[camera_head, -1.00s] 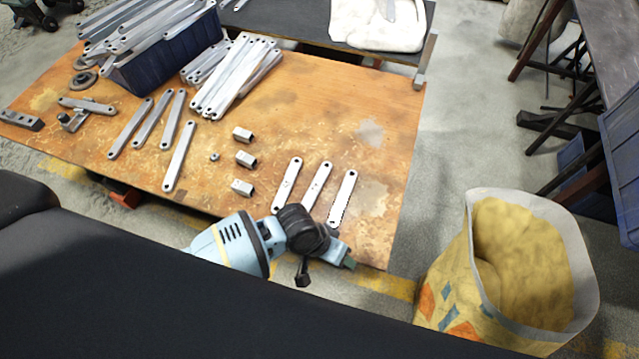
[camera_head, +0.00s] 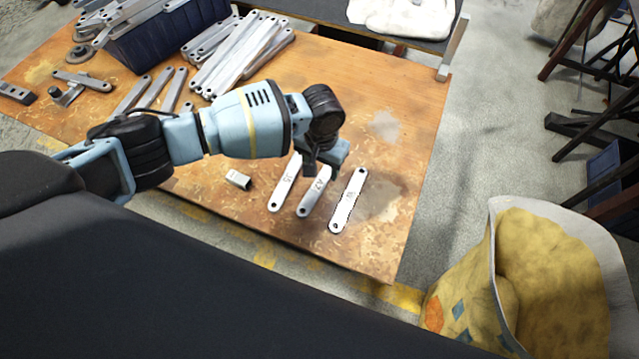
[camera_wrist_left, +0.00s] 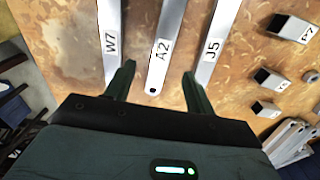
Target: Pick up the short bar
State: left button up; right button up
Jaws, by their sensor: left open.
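Three short flat metal bars lie side by side near the table's right end in the head view: a left bar (camera_head: 286,182), a middle bar (camera_head: 317,192) and a right bar (camera_head: 347,200). In the left wrist view they are marked J5 (camera_wrist_left: 217,45), A2 (camera_wrist_left: 164,48) and W7 (camera_wrist_left: 110,45). My left gripper (camera_head: 322,165) is over the far part of the middle bar. Its two fingers are apart and empty in the wrist view (camera_wrist_left: 158,75), with the A2 bar's holed end between them. Whether they touch the table is unclear. My right gripper is not in view.
A square tube piece (camera_head: 238,179) lies left of the bars; several show in the wrist view. Longer bars (camera_head: 240,58) are piled by a dark blue bin (camera_head: 165,42). A sack (camera_head: 540,280) stands off the table's right side. Bare wood (camera_head: 385,190) lies right of the bars.

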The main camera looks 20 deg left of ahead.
aim_at(320, 183)
pick_arm(q)
notch_tip(320, 183, down, 2)
jog(key=shift+w+a+f+b, duration=0.1)
jog(key=shift+f+b, duration=0.55)
jog(key=shift+f, duration=0.5)
jog(key=shift+a+f+b, duration=0.1)
jog(key=shift+f+b, duration=0.5)
jog(key=shift+f, duration=0.9)
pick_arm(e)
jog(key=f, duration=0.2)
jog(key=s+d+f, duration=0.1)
pick_arm(q)
grip_shut()
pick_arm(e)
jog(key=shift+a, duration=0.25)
pick_arm(q)
jog(key=shift+r, duration=0.2)
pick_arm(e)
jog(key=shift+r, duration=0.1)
